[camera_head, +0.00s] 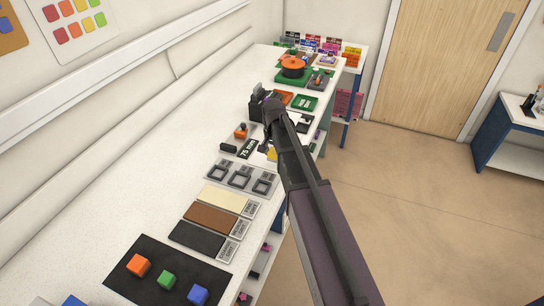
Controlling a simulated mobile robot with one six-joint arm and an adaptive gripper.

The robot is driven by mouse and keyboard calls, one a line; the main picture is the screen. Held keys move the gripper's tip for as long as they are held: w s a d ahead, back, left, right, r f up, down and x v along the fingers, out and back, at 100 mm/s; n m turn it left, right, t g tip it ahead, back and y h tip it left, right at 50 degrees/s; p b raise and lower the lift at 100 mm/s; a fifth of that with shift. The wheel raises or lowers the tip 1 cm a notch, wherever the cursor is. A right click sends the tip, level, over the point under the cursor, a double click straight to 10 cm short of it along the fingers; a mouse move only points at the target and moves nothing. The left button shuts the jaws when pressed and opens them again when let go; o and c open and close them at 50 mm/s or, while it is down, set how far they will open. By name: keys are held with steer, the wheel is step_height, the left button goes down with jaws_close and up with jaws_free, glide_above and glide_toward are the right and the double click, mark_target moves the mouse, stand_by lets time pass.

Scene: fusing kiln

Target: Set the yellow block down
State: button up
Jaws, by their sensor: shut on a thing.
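The yellow block (272,155) shows as a small patch beside my arm, near the right edge of the long white bench (130,190). My gripper (267,149) is small and dark here, partly hidden by my own arm, and is shut on the yellow block. I cannot tell whether the block touches the surface below it.
A dark mat (125,269) at the front holds an orange block (138,264), a green block (166,280) and a blue block (198,295). Black, brown and cream panels (222,198) lie beyond it, then grey fixtures (240,179). The bench's left side is clear.

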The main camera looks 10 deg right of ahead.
mark_target(271, 150)
steer(key=shift+w+a, duration=0.1)
steer(key=shift+w, duration=0.6)
steer(key=shift+w, duration=0.15)
steer(key=shift+w+f, duration=0.1)
steer(key=shift+w, duration=0.15)
steer(key=shift+w+a+f+b, duration=0.1)
steer(key=shift+w+f+b, duration=0.2)
steer(key=shift+f+b, duration=1.5)
steer(key=shift+b, duration=0.05)
steer(key=shift+f, duration=0.15)
steer(key=o, duration=1.1)
